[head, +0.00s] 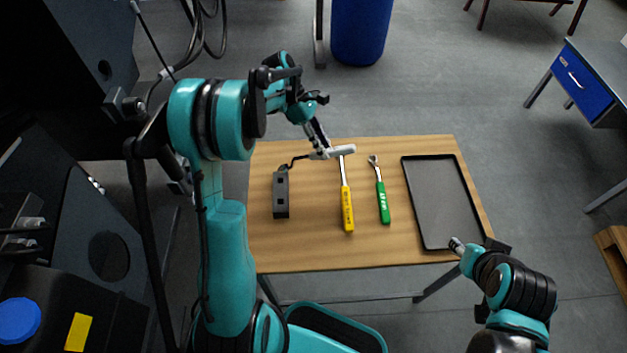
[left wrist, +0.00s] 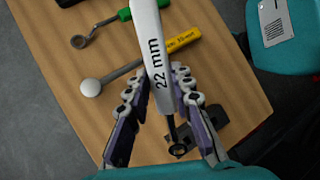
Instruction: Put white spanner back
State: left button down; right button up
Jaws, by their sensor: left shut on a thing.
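The white spanner (left wrist: 156,65) carries the print "22 mm" in the left wrist view. It also shows in the head view (head: 342,150), with its white handle to the right and a dark end to the left. My left gripper (head: 322,152) is shut on the spanner's handle and holds it above the far part of the table. In the left wrist view the fingers (left wrist: 163,82) lie on both sides of the handle. The spanner's dark ring end points down in that view. My right gripper (head: 462,248) is at the table's front right corner; its jaws are unclear.
A dark block (head: 281,197) sits on the wooden table (head: 310,250) at the left. A yellow-handled tool (head: 347,208) and a green-handled spanner (head: 383,202) lie mid-table. A black tray (head: 440,205) is at the right. Bare wood lies along the front edge.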

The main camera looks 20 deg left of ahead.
pick_arm(q)
jog(key=s+f+m+t+y, duration=0.2)
jog(key=s+f+m+y, duration=0.4)
jog(key=m, duration=0.8)
jog(key=shift+s+d+m+y+p, duration=0.3)
jog(key=shift+s+d+y+p, duration=0.25)
jog(key=shift+s, duration=0.75)
jog(key=shift+a+r, duration=0.1)
jog(key=shift+r, duration=0.05)
notch_tip(320, 180, down, 8)
jog(key=b, duration=0.7)
jog(key=shift+r, duration=0.1)
jog(key=c, duration=1.2)
grip_release()
jog(key=shift+s, duration=0.1)
